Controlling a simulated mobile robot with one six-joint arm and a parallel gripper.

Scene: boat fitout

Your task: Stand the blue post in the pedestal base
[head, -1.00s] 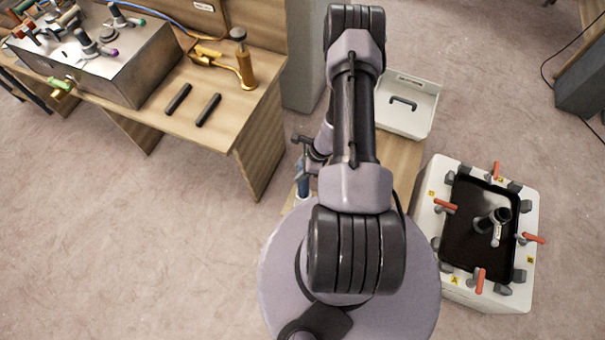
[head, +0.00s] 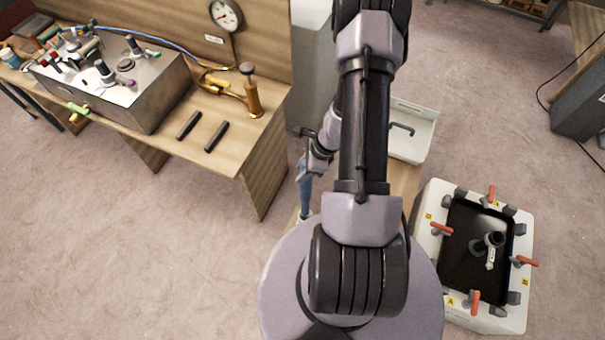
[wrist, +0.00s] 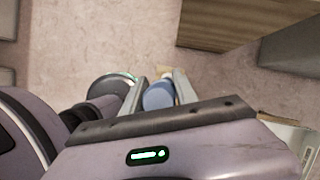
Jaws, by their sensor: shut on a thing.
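The blue post (head: 305,192) hangs roughly upright from my gripper (head: 308,164), left of my arm in the head view. In the wrist view the rounded blue end of the post (wrist: 159,95) sits between the two fingers of my gripper (wrist: 160,80), which is shut on it. A pale piece shows at the post's lower end, beside my round body, which hides what is below.
A wooden bench (head: 262,175) stands at the left with a metal box (head: 140,95), two black bars and a brass pump-like tool (head: 252,95). A white tray (head: 425,125) stands behind my arm. A white clamp-rimmed unit (head: 432,205) stands at the right. Carpet between is clear.

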